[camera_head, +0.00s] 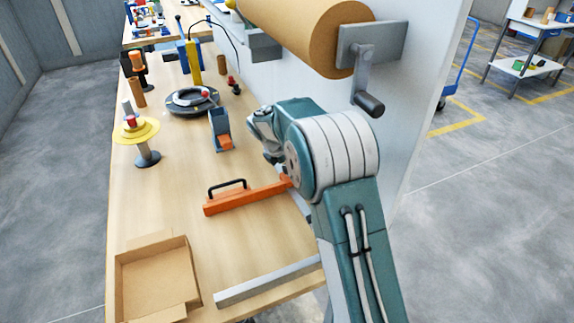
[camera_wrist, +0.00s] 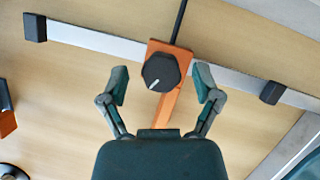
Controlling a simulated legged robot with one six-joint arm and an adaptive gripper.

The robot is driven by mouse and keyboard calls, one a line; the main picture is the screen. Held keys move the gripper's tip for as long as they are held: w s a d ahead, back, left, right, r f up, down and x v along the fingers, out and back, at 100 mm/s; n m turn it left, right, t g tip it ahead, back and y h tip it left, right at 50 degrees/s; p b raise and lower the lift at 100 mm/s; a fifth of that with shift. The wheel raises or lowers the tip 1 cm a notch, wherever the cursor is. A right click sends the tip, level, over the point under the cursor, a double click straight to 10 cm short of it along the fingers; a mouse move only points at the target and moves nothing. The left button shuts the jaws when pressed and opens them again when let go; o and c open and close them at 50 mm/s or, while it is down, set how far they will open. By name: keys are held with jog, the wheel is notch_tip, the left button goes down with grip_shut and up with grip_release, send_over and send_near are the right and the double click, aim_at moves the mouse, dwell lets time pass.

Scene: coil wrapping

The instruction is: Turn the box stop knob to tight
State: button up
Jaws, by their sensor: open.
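The box stop knob (camera_wrist: 161,71) is black with a white pointer line, which points to the lower left in the wrist view. It sits on an orange block (camera_wrist: 160,105) on a metal bar (camera_wrist: 95,38). My gripper (camera_wrist: 160,80) is open, one finger on each side of the knob, with a visible gap to it on both sides. Its height above the knob is hard to tell. In the head view my gripper (camera_head: 263,132) hangs over the right side of the bench, and I cannot make out the knob there.
An orange bar with a black handle (camera_head: 245,196) lies on the bench. An open cardboard box (camera_head: 187,256) and a metal bar (camera_head: 265,284) are at the near end. A brown paper roll (camera_head: 300,30) with a crank (camera_head: 366,80) is at the upper right. Bench between is mostly clear.

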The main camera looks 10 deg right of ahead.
grip_shut()
jog(key=shift+m, duration=0.3)
jog(key=m+g, duration=0.1)
jog(key=m, duration=0.2)
jog(key=m+g, duration=0.1)
jog(key=m, duration=0.2)
jog(key=shift+w+g+h, duration=0.1)
jog(key=shift+g+h, duration=0.2)
jog(key=shift+g, duration=0.1)
jog(key=m+g, duration=0.1)
jog(key=m, duration=0.2)
jog(key=m+g+y, duration=0.1)
jog(key=m, duration=0.2)
jog(key=shift+d+m, duration=0.1)
jog(key=shift+m, duration=0.3)
jog(key=m+g+y, duration=0.1)
jog(key=m, duration=0.2)
jog(key=m+y, duration=0.1)
jog(key=m, duration=0.3)
jog(key=shift+w+d+g, duration=0.1)
jog(key=shift+g, duration=0.3)
jog(key=m+y, duration=0.1)
jog(key=m, duration=0.2)
jog(key=m+y, duration=0.1)
jog(key=m, duration=0.2)
jog(key=shift+y, duration=0.3)
